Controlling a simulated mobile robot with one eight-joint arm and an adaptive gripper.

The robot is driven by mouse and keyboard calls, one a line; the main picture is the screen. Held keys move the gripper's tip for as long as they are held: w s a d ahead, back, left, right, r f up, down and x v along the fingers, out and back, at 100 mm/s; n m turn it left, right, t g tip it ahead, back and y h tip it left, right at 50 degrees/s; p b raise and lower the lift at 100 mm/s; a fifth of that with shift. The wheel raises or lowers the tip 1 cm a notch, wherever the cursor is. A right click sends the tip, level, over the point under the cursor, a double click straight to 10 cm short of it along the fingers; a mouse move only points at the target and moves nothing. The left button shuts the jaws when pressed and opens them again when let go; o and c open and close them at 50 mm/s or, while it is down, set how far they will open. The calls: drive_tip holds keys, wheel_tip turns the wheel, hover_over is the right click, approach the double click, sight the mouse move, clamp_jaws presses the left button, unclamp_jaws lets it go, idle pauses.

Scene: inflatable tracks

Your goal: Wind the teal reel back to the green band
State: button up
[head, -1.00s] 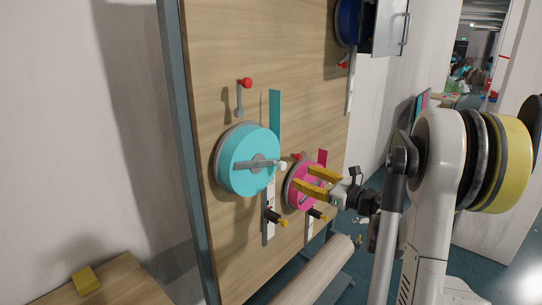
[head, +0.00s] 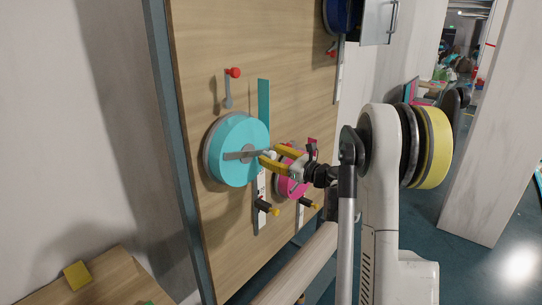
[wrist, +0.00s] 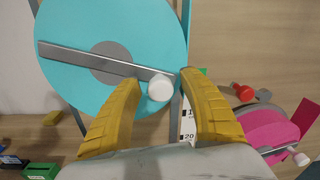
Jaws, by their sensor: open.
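The teal reel (head: 228,137) is mounted on the upright wooden board, with a grey crank bar (head: 238,155) across its face. The bar ends in a white knob (head: 271,154). In the wrist view the teal reel (wrist: 75,85) fills the upper left, and the white knob (wrist: 160,88) lies between my yellow fingers. My gripper (head: 270,158) is open around the knob, with gaps on both sides. A white scale strip (head: 262,186) runs below the reel. A small green patch (wrist: 203,71) shows beside the right fingertip; whether it is the green band I cannot tell.
A pink reel (head: 288,186) with its own crank sits to the lower right, close to my gripper. A red-knobbed lever (head: 233,73) is above the teal reel. A blue reel (head: 340,15) is at the top right. A yellow block (head: 77,275) lies on a wooden surface at lower left.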

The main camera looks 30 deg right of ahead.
sight(254, 131)
drive_tip(key=shift+c, duration=0.6)
clamp_jaws()
wheel_tip(254, 131, up, 2)
drive_tip(key=n+b, duration=0.1)
drive_tip(key=n, duration=0.2)
drive_tip(key=shift+d+n, duration=0.1)
drive_tip(key=shift+n, duration=0.2)
drive_tip(key=r+n, duration=0.2)
drive_tip(key=n, duration=0.1)
drive_tip(key=r+n, duration=0.1)
drive_tip(key=shift+a+n+b, duration=0.3)
drive_tip(key=n, duration=0.1)
drive_tip(key=r+n, duration=0.1)
drive_tip(key=a+r+n, duration=0.1)
drive_tip(key=shift+s+a+n+y, duration=0.1)
drive_tip(key=shift+s+n+y, duration=0.2)
drive_tip(key=shift+y, duration=0.1)
drive_tip(key=shift+s+a+r+n, duration=0.1)
drive_tip(key=shift+a+r+n, duration=0.3)
drive_tip(key=shift+n, duration=0.5)
drive_tip(key=shift+s+a+r+n, duration=0.1)
drive_tip(key=shift+a+r+n, duration=0.25)
drive_tip(key=shift+n, duration=0.55)
drive_tip(key=shift+f, duration=0.1)
